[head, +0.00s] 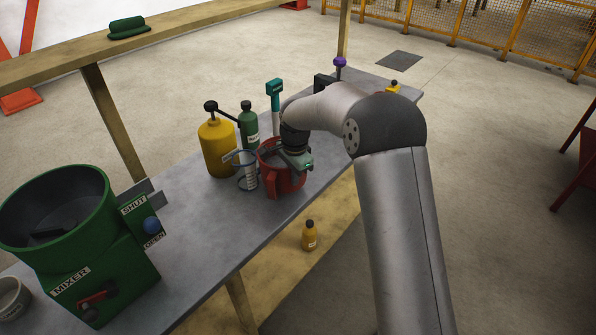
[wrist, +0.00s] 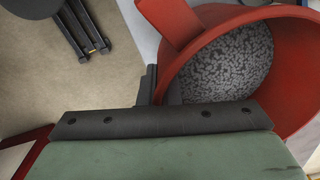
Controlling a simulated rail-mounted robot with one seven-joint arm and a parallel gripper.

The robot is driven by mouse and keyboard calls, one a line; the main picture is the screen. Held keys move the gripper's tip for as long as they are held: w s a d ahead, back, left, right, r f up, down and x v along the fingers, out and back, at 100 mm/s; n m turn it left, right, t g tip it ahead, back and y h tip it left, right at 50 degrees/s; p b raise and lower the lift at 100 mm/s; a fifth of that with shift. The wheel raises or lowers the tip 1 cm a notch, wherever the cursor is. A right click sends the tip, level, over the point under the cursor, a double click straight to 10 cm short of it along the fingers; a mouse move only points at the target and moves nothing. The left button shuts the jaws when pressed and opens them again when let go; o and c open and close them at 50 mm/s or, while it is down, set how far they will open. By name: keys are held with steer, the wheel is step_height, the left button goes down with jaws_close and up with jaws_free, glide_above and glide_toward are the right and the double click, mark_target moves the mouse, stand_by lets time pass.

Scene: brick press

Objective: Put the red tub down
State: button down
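The red tub (head: 285,182) is at the near edge of the grey bench in the head view, beside the measuring cylinder. I cannot tell whether its base touches the bench. In the wrist view the red tub (wrist: 290,60) fills the upper right, with grey speckled grains (wrist: 230,62) inside. My gripper (head: 295,158) is at the tub's rim in the head view. In the wrist view my gripper (wrist: 160,88) has one dark finger outside the tub wall and one inside, and looks shut on that wall. The fingertips are partly hidden.
A clear measuring cylinder (head: 247,172), a yellow pump bottle (head: 217,150) and a green bottle (head: 249,125) stand close behind the tub. The green mixer (head: 75,240) is at the left. The bench (head: 215,225) is clear between mixer and tub. A small yellow bottle (head: 309,237) stands lower down.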

mark_target(293, 190)
steer(key=shift+w+a+f, duration=0.15)
steer(key=shift+w+a, duration=0.05)
steer(key=shift+w, duration=0.05)
steer(key=shift+w+f+p, duration=0.1)
steer(key=shift+f+p, duration=0.3)
steer(key=shift+f, duration=1.25)
steer(key=shift+f, duration=0.2)
steer(key=c, duration=1.6)
jaws_free()
steer(key=shift+c, duration=0.2)
